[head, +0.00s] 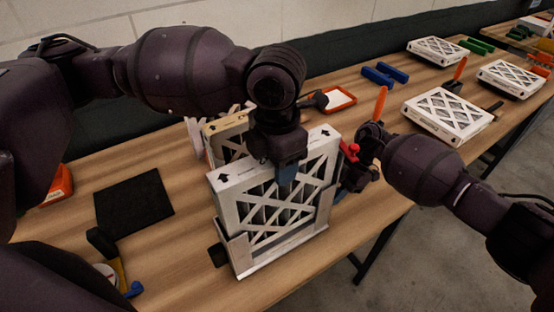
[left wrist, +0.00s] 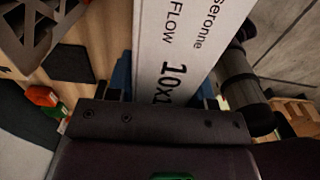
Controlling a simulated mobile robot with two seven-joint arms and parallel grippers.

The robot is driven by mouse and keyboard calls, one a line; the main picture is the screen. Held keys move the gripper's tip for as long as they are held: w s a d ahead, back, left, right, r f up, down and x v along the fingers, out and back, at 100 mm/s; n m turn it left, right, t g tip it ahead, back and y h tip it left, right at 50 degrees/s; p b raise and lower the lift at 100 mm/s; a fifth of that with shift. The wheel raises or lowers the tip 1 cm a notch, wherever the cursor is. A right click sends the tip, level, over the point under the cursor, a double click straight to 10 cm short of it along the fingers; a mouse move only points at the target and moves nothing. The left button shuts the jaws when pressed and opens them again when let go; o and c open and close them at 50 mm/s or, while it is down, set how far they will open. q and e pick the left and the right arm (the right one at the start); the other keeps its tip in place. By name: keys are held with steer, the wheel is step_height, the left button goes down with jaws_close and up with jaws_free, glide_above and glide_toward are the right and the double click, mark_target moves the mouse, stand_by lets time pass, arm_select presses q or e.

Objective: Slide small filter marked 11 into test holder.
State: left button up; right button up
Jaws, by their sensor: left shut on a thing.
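A white lattice-faced filter (head: 268,170) stands upright, with black arrows on its top edge. My left gripper (head: 287,178) is shut on its top edge from above. In the left wrist view the filter edge (left wrist: 180,50) lies between the blue fingers and reads "Seronne", "FLOW" and "10x1", cut off; no 11 is legible. A pale test holder (head: 238,254) surrounds the filter's lower part and sides; whether the filter is fully down in it cannot be told. My right gripper (head: 352,172) is at the holder's right side, beside a red part; its fingers are mostly hidden.
A tan-edged filter (head: 228,128) stands behind. A black mat (head: 133,206) lies left, with a tape-like tool (head: 113,262) in front of it. An orange tray (head: 340,99) is behind. More filters (head: 447,115) lie flat at right. The table's front edge is close to the holder.

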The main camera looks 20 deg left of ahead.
arm_select(q)
steer(key=shift+f, duration=2.15)
steer(key=shift+f, duration=0.3)
steer(key=o, duration=1.1)
steer(key=shift+r, duration=0.1)
step_height(320, 180, up, 25)
steer(key=shift+w+d, duration=0.25)
steer(key=shift+w, duration=0.1)
